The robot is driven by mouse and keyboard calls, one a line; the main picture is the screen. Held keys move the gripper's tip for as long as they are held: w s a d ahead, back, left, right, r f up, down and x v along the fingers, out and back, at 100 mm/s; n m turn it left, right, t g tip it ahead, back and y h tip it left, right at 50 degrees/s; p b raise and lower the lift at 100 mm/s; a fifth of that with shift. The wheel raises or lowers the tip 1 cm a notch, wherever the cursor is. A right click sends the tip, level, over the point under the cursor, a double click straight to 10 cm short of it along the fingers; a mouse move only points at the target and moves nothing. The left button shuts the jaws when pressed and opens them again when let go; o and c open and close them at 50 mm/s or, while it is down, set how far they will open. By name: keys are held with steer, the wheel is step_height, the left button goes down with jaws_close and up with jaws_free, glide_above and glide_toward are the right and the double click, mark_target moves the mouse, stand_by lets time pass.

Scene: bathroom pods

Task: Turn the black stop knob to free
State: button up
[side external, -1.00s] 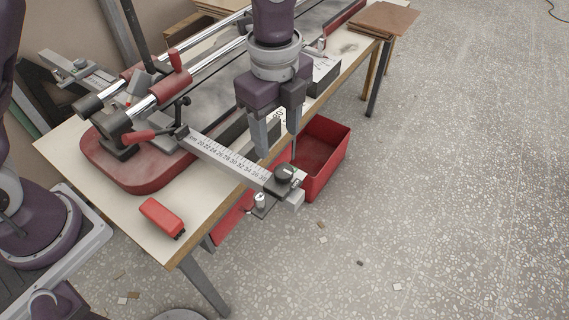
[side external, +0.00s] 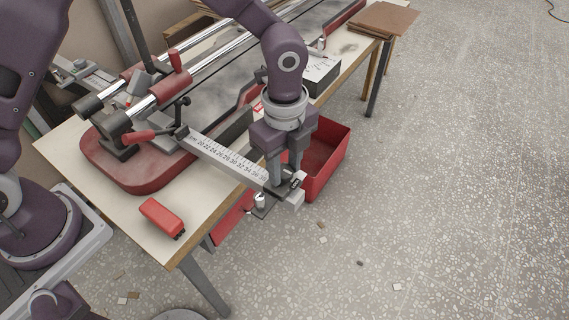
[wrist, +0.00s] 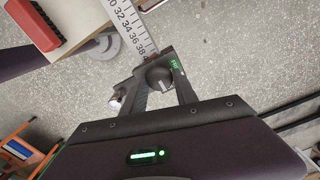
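The black stop knob (wrist: 158,78) sits on the stop block at the end of the white ruler arm (side external: 228,158), which overhangs the table's front edge. In the wrist view it is round with a light mark across its top. My gripper (side external: 285,178) points down over it, one finger on each side, and mostly hides it in the side view. In the wrist view the fingers (wrist: 159,82) stand apart with the knob between them; a small gap seems to show. A small green label (wrist: 175,65) lies beside the knob.
A red bin (side external: 328,160) hangs close behind my gripper at the table edge. A red block (side external: 162,217) lies on the table's near corner. The red-based machine with chrome rails (side external: 195,62) fills the table behind. The floor to the right is open.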

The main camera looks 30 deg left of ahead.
jaws_close()
steer(key=shift+n, duration=0.3)
steer(key=n, duration=0.3)
steer(key=shift+w+n, duration=0.1)
steer(key=shift+n, duration=0.2)
steer(key=n, duration=0.4)
steer(key=shift+n, duration=0.3)
steer(key=n, duration=0.4)
steer(key=shift+a+n, duration=0.1)
steer(key=shift+n, duration=2.4)
